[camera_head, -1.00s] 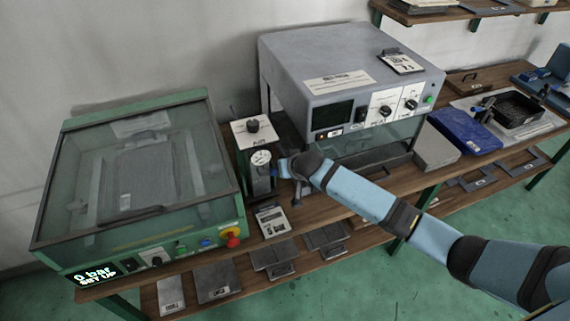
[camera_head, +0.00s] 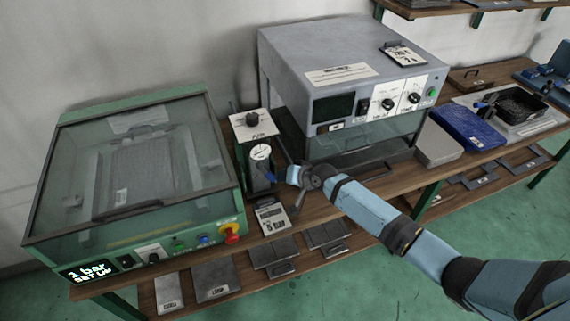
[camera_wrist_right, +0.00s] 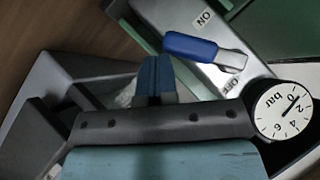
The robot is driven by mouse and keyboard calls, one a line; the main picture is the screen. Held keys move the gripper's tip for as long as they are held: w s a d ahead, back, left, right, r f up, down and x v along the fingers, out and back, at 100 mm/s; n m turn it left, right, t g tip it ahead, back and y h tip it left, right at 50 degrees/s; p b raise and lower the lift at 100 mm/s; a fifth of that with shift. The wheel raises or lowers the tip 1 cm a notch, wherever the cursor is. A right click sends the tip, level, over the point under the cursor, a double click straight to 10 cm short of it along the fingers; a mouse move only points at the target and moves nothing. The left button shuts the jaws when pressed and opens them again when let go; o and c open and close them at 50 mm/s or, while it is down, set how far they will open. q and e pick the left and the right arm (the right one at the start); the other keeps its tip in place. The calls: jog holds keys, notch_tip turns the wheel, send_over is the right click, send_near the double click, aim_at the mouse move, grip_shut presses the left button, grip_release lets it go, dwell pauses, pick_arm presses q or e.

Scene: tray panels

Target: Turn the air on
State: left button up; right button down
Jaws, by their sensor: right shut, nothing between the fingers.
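The air unit (camera_head: 254,124) is a box with a black knob on top, standing between the two machines. Its round gauge (camera_head: 261,152) also shows in the right wrist view (camera_wrist_right: 283,108), with the needle off zero, below 2 bar. The blue valve lever (camera_wrist_right: 190,45) lies between the ON and OFF labels in the wrist view; in the head view it is small, at the unit's front (camera_head: 267,175). My right gripper (camera_head: 291,174) is shut and empty, just right of the lever. Its blue fingertips (camera_wrist_right: 156,65) appear close to the lever but apart. My left gripper is out of view.
The green glass-lidded machine (camera_head: 135,175) at left has a display (camera_head: 88,271) that appears to read 1 bar, SET UP. A grey machine (camera_head: 350,60) stands behind my right arm. A card (camera_head: 272,217) and flat plates lie in front of the unit.

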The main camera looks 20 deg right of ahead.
jog(key=shift+a+f+m+y+b, duration=0.3)
jog(key=shift+a+f+y+b, duration=0.3)
jog(key=shift+b, duration=0.25)
jog(key=shift+d, duration=0.1)
jog(key=shift+s+f, duration=0.15)
jog(key=v, duration=1.4)
